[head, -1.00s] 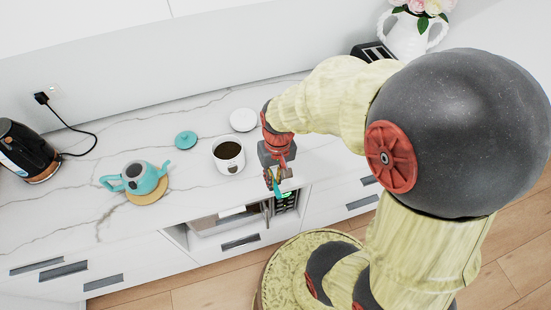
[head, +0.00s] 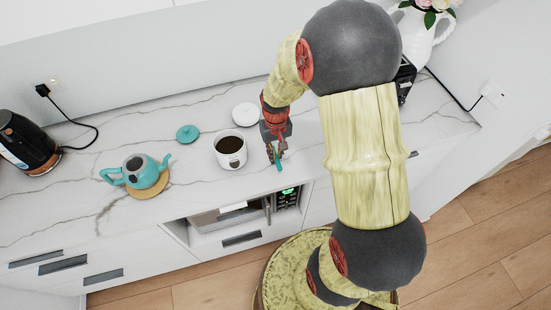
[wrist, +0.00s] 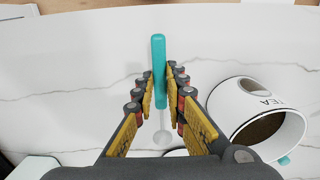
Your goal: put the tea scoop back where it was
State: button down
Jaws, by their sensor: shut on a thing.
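My gripper (head: 276,150) is shut on the tea scoop, over the right part of the counter, to the right of the tea canister. In the wrist view, my gripper's fingers (wrist: 157,88) close on both sides of the tea scoop (wrist: 158,62). Its teal handle points away from the palm, and its pale bowl sits between the fingers near the palm. In the head view only a teal bit of the scoop (head: 279,164) shows. The white tea canister (head: 230,151) stands open with dark tea inside. It also shows in the wrist view (wrist: 288,122), with TEA lettering.
A white round lid (head: 246,115) lies behind the canister. A teal lid (head: 187,133) and a teal teapot (head: 146,175) on a round wooden mat (head: 151,194) are to the left. A black kettle (head: 27,146) stands far left.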

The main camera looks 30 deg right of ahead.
aim_at(276, 153)
jog(key=shift+w+d+f, duration=0.3)
jog(key=shift+w+f, duration=0.2)
jog(key=shift+f, duration=1.7)
jog(key=shift+b, duration=0.3)
jog(key=shift+f, duration=0.15)
jog(key=c, duration=1.9)
grip_release()
jog(key=shift+o, duration=0.4)
